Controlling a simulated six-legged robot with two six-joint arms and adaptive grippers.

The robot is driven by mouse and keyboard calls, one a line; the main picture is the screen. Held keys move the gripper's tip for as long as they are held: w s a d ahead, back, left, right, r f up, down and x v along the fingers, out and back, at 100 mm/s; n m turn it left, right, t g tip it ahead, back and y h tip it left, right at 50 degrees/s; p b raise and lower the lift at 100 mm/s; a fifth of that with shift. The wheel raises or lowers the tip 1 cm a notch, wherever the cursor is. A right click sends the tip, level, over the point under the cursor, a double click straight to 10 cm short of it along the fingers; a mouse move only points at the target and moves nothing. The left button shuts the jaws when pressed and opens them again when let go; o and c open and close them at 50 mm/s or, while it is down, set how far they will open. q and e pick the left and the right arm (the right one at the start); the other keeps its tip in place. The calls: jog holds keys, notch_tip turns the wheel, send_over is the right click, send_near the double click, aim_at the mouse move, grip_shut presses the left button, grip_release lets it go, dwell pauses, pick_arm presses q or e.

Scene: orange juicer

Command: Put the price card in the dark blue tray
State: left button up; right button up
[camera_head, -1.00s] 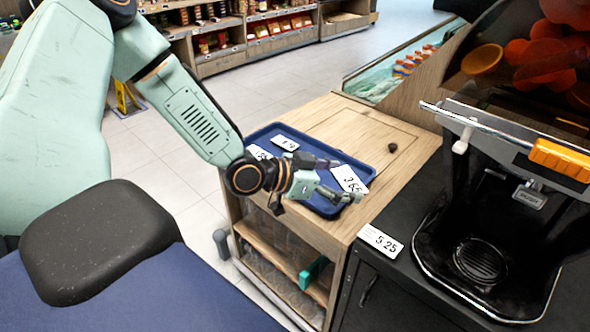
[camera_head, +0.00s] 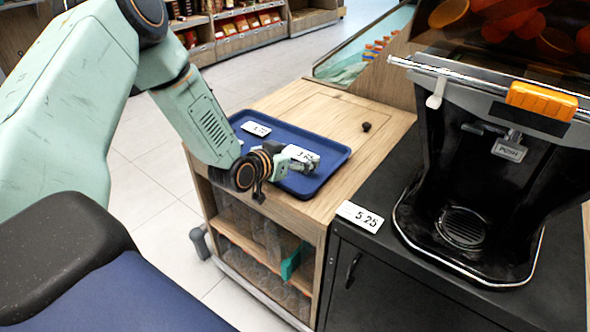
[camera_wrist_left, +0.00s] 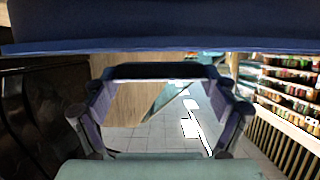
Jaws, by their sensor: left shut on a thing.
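My left gripper (camera_head: 297,160) is low over the right part of the dark blue tray (camera_head: 336,156), shut on a white price card (camera_head: 306,154) that reads about 3.65. Whether this card touches the tray floor I cannot tell. Another white price card (camera_head: 256,129) lies in the tray's far left part. A further price card, reading 5.25 (camera_head: 359,217), lies on the dark counter's left edge, outside the tray. In the left wrist view a dark blue band (camera_wrist_left: 160,40) crosses the top. My right gripper is not in view.
The tray stands on a wooden cabinet (camera_head: 290,100) with a small dark round thing (camera_head: 366,127) behind it. The black juicer (camera_head: 500,190) stands at the right on the dark counter. Bare wood lies behind and right of the tray.

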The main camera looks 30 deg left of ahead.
aim_at(296, 173)
pick_arm(q)
notch_tip(296, 173, down, 4)
jog(key=shift+r+b, duration=0.25)
jog(key=shift+b, duration=0.5)
jog(key=shift+w+d+f, duration=0.1)
jog(key=o, duration=0.9)
jog(key=shift+f, duration=0.1)
jog(key=shift+c, duration=0.2)
